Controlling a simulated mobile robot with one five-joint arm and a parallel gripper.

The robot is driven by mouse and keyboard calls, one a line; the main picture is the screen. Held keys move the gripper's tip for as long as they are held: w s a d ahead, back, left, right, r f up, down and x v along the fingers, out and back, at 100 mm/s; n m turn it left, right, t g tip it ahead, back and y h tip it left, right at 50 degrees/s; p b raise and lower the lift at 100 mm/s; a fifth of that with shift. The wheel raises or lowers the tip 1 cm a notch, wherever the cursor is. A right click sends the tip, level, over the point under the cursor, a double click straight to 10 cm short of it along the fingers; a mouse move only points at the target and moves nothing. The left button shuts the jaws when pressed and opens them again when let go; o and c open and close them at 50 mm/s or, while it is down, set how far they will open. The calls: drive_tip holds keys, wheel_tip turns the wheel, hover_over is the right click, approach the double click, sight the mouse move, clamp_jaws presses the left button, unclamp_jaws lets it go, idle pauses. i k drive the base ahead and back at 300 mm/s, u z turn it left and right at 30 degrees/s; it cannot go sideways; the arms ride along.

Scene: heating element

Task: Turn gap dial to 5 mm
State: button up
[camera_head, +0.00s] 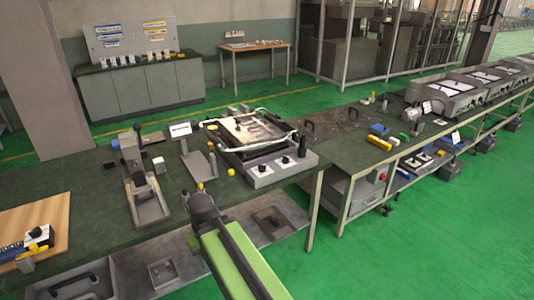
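The heating machine (255,135), a dark frame with a light bed inside, stands on the green-topped bench in the middle. Its grey front panel (282,173) carries small round knobs, one light (261,168) and one dark (285,160). I cannot tell which knob is the gap dial, and no scale marks or reading can be made out. My gripper (200,195), at the end of my green and black arm, is left of the panel and apart from it. Its fingers are too small and hidden to judge.
A small display on a stand (181,129) and an upright grey device (134,165) stand left of the machine. A yellow ball (231,172) is near the panel's left corner. A wooden board (42,225) lies far left. The bench right of the machine has free room.

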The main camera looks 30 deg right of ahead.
sight(262, 169)
drive_tip(key=z, duration=0.35)
drive_tip(key=k, duration=0.1)
drive_tip(key=u, duration=2.4)
drive_tip(key=k, duration=0.95)
drive_tip(key=z, duration=1.4)
drive_tip(key=i, duration=1)
drive_tip(key=u, duration=0.1)
